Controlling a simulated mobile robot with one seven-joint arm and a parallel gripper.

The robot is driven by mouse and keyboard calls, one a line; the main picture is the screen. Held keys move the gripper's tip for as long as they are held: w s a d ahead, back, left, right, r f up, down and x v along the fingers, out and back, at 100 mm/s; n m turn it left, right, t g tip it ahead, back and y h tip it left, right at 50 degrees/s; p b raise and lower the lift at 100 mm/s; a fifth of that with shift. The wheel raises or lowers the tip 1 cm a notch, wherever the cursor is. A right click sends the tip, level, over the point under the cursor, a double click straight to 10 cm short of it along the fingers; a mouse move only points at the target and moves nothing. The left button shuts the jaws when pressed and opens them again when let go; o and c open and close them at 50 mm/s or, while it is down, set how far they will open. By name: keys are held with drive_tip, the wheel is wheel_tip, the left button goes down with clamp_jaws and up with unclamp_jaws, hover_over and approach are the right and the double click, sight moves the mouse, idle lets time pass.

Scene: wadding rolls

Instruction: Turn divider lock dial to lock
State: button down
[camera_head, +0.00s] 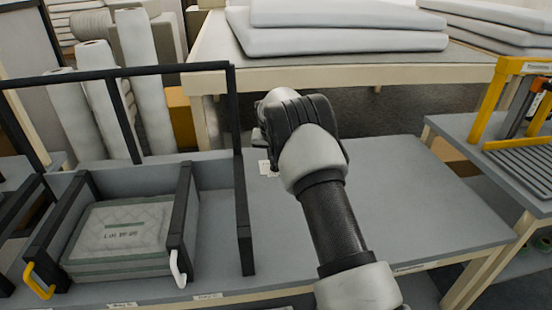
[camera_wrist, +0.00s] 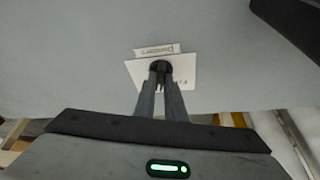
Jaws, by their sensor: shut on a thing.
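The lock dial (camera_wrist: 160,66) is a small dark round knob in front of a white plate (camera_wrist: 133,70) on a grey surface in the wrist view. A small printed label (camera_wrist: 157,50) sits beside the plate. My gripper (camera_wrist: 161,75) has its two fingers close together on the dial, shut on it. The fingers cover most of the dial and part of the plate's marking, so its setting cannot be read. In the head view my dark wrist hides the fingers and the dial; a small white label (camera_head: 265,168) shows just left of it.
A black-framed bay (camera_head: 187,200) at left holds a quilted, labelled pack (camera_head: 120,235), with a yellow handle (camera_head: 38,282) and a white handle (camera_head: 178,268) in front. The grey tabletop (camera_head: 420,205) is clear at right. A table with white wadding (camera_head: 340,40) stands behind.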

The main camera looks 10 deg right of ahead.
drive_tip(key=shift+a+m+g+h+p, duration=0.1)
drive_tip(key=shift+m+g+h+p, duration=0.25)
drive_tip(key=shift+m, duration=0.75)
drive_tip(key=shift+a+m+g+h+p, duration=0.15)
drive_tip(key=shift+m+h, duration=0.3)
drive_tip(key=shift+m, duration=0.65)
drive_tip(key=shift+d, duration=0.1)
drive_tip(key=c, duration=1.8)
unclamp_jaws()
wheel_tip(320, 180, up, 10)
drive_tip(key=shift+p, duration=0.95)
drive_tip(key=shift+r, duration=0.1)
